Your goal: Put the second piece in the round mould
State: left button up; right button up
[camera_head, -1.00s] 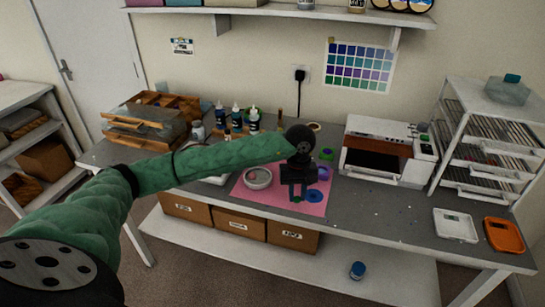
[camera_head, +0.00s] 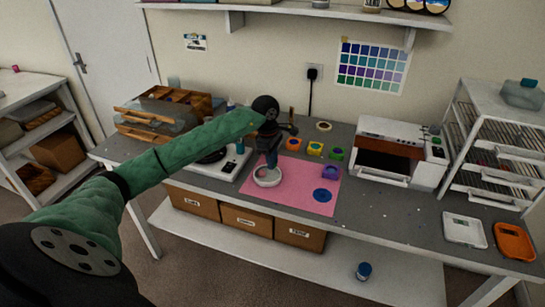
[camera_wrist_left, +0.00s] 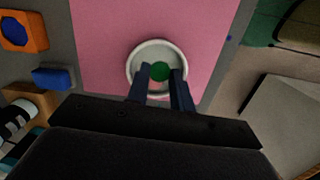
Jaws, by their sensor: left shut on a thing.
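The round mould (camera_head: 268,181) is a white ring-shaped dish on the pink mat (camera_head: 312,208), near the mat's left edge. It also shows in the left wrist view (camera_wrist_left: 158,44). My left gripper (camera_head: 270,163) is directly over the mould, pointing down. In the left wrist view its dark fingers (camera_wrist_left: 161,80) are shut on a small round green piece (camera_wrist_left: 160,70), which lies within the mould's outline. I cannot tell whether the piece touches the mould's floor. The fingers hide the piece in the head view. My right gripper is not in view.
Small orange (camera_head: 292,144), yellow-orange (camera_head: 315,148) and green (camera_head: 336,154) blocks stand behind the mat. A white oven-like box (camera_head: 388,152) stands right.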

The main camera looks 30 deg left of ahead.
pick_arm(q)
jog(key=shift+f, duration=1.6)
jog(key=shift+f+b, duration=0.25)
jog(key=shift+b, duration=0.05)
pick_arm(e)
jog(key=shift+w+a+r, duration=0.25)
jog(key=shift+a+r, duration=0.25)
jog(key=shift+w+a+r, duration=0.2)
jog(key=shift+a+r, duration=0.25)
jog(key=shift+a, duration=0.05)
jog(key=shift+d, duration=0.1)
